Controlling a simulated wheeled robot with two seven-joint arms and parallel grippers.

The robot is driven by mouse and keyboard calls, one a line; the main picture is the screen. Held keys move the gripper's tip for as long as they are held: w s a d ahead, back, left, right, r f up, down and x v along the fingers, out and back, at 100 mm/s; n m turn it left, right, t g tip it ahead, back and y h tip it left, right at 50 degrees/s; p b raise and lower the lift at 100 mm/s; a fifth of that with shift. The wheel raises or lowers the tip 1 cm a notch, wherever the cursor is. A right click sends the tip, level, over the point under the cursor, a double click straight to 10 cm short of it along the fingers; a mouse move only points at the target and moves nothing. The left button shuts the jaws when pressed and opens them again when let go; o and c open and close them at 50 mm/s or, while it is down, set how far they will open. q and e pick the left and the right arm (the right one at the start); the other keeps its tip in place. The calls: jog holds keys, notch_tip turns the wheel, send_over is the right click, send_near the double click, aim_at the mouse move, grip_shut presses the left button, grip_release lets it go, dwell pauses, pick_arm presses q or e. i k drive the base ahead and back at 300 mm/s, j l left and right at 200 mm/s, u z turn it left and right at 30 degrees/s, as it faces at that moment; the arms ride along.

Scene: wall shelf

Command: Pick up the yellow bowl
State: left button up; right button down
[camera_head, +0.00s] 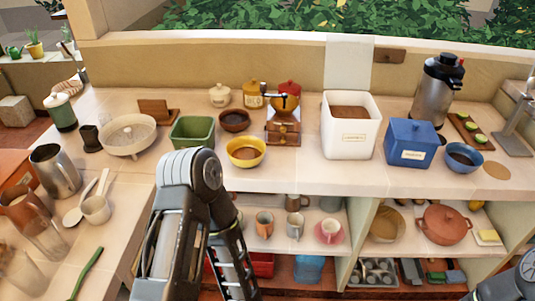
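The yellow bowl (245,152) stands upright on the counter, near its front edge, left of the middle of the head view. Its inside shows a brown bottom or contents. My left arm rises from the bottom, bends just in front and to the left of the bowl, and runs back down out of the picture, apart from the bowl. Part of my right arm shows at the lower right corner. Neither gripper's fingers can be seen.
A green square container (192,134) is close left of the bowl, a dark brown bowl (234,121) behind it, and a coffee grinder (283,125) to its right. A white bin (350,125) stands farther right. Shelves with cups are below the counter (300,178).

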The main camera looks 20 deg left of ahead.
aim_at(245, 152)
jog(key=i+l, duration=0.1)
jog(key=l, duration=0.2)
jog(key=i+l, duration=0.15)
jog(key=l, duration=0.15)
jog(key=i+l, duration=0.1)
jog(key=l, duration=0.25)
jog(key=i+l, duration=0.15)
jog(key=l, duration=0.15)
jog(key=u, duration=1.2)
